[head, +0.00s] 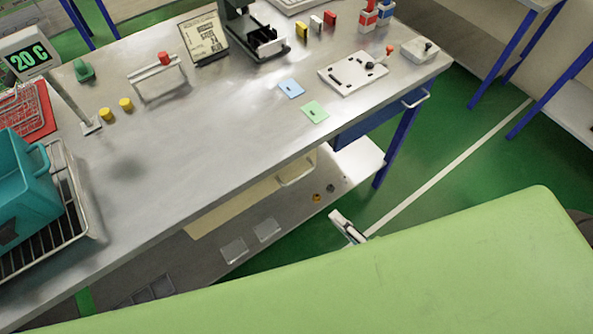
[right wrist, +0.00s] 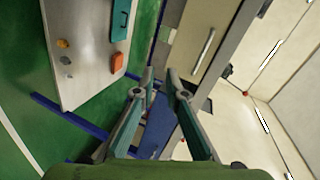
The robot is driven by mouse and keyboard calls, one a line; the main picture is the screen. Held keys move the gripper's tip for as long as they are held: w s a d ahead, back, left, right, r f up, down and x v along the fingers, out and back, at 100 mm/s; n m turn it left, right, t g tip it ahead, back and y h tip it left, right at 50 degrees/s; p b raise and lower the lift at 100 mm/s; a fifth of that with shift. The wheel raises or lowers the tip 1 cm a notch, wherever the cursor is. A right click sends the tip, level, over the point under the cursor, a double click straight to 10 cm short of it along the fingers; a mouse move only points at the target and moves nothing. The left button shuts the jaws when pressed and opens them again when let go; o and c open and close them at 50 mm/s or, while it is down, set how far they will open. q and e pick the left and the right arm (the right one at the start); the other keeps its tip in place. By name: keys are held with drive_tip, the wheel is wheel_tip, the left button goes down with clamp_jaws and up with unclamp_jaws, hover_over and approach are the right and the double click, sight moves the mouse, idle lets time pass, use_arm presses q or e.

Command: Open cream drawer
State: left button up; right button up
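The cream drawer (head: 240,206) sits under the front edge of the workbench, with a pale bar handle (head: 297,176) near its right end. It looks closed. In the right wrist view the cream drawer front (right wrist: 190,32) is at the upper middle, with its long handle (right wrist: 204,52) running lengthwise. My right gripper (head: 340,217) is below and right of the handle in the head view, partly hidden by a green arm surface. In the right wrist view the right gripper (right wrist: 160,72) has its fingertips apart with nothing between them, short of the handle. My left gripper is not in view.
A blue drawer (head: 380,125) is right of the cream one, beside a blue table leg (head: 397,150). A lower shelf (head: 345,170) with small items lies underneath. The steel benchtop (head: 210,125) carries a teal bin (head: 25,185) and several small parts. Green floor is clear at right.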

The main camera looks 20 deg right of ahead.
drive_tip(key=m+t, duration=0.1)
drive_tip(key=m, duration=0.1)
approach(301, 176)
drive_tip(key=s+d, duration=0.1)
drive_tip(key=s, duration=0.2)
drive_tip(key=p+x, duration=0.2)
drive_tip(key=x, duration=1.1)
drive_tip(key=shift+w, duration=0.25)
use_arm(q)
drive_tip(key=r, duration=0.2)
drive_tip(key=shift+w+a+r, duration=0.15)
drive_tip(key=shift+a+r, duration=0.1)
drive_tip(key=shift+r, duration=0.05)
use_arm(e)
drive_tip(key=shift+r, duration=0.1)
clamp_jaws()
drive_tip(key=shift+s, duration=0.15)
